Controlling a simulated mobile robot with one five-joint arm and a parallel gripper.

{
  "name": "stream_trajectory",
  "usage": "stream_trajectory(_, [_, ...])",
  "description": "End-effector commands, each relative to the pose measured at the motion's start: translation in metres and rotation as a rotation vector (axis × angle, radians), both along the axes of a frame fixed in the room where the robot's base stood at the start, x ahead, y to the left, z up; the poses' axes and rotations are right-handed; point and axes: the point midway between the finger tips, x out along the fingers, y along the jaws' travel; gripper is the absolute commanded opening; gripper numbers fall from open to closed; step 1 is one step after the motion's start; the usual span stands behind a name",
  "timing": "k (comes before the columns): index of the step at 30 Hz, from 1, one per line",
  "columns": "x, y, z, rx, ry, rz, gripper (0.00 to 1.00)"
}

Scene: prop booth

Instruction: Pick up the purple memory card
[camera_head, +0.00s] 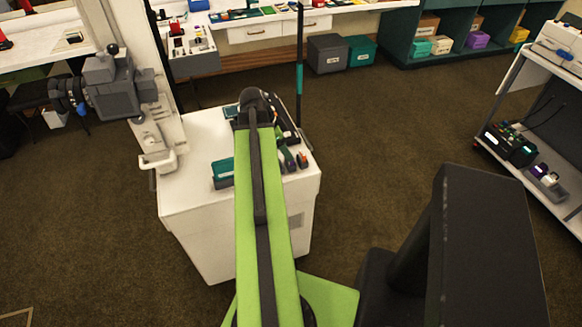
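I cannot make out the purple memory card for certain. Several small items (302,160), too small to identify, lie on the right part of the white cabinet top (195,150), and one or more may be purple. My green arm reaches forward over the cabinet and hides the middle of its top. The dark end of my arm, with my gripper (262,104), is over the far part of the cabinet. Its fingers cannot be made out, so I cannot tell whether they are open or hold anything.
A teal and dark box (222,173) sits on the cabinet, left of my arm. A grey camera (112,85) stands at the left. A cart (555,205) with small devices is at the right. A workbench (265,28) and shelves (400,40) line the back. Brown carpet is clear between.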

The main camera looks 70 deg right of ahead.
Motion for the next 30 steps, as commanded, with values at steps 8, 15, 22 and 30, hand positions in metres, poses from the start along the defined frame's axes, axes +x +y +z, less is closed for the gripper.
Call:
stream_trajectory(8, [-0.012, -0.011, -0.042, 0.0, 0.0, -0.001, 0.6])
stream_trajectory(15, [-0.013, -0.011, -0.038, 0.0, 0.0, -0.001, 0.53])
stream_trajectory(22, [-0.013, -0.011, -0.038, 0.0, 0.0, -0.002, 0.23])
stream_trajectory(30, [-0.013, -0.011, -0.038, 0.0, 0.0, -0.002, 0.0])
